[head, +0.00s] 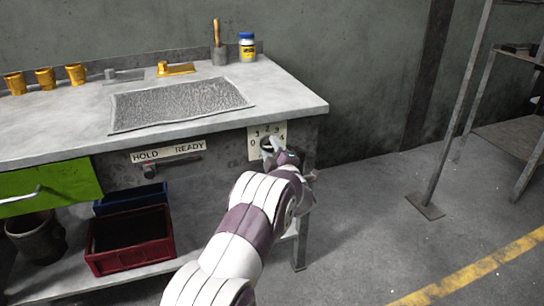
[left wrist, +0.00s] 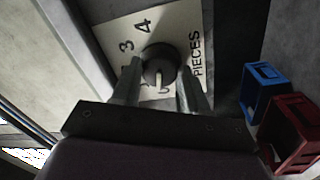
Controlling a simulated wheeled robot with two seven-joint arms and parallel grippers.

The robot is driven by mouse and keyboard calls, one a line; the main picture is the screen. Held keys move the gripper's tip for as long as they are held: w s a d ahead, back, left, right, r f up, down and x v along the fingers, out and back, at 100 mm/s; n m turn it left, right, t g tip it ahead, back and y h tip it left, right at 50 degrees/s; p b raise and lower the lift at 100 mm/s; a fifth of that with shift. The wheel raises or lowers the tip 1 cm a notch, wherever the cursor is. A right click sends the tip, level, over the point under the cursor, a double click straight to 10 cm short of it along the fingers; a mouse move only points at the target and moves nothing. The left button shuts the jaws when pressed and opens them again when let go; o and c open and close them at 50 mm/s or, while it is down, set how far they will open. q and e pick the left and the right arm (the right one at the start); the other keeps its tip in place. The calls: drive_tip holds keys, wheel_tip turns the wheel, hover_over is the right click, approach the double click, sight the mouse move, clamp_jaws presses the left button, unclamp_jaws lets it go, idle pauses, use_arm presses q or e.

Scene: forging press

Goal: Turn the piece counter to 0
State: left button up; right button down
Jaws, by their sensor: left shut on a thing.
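The piece counter is a dark round knob (left wrist: 160,62) with a pale pointer line, on a cream plate (left wrist: 181,28) marked PIECES. In the left wrist view the digits 4 and 3 show at upper left. The pointer aims at the picture's bottom, where the digits are mostly hidden by my gripper. My left gripper (left wrist: 159,70) is shut on the knob, one finger on each side. In the head view the plate (head: 254,134) is on the bench front's right end, with my left gripper (head: 270,150) over the knob. My right gripper is not in view.
A HOLD/READY slider (head: 158,168) sits left of the counter. A green drawer (head: 50,182) is at far left. Red (head: 130,262) and blue (head: 112,203) bins stand on the low shelf. The floor right of the bench is clear up to a metal stand (head: 425,205).

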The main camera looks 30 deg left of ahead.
use_arm(q)
drive_tip(key=shift+f+n+b, duration=0.1)
drive_tip(key=shift+n+b, duration=0.2)
drive_tip(key=shift+n, duration=0.3)
drive_tip(key=o, duration=1.1)
drive_tip(key=shift+c, duration=0.2)
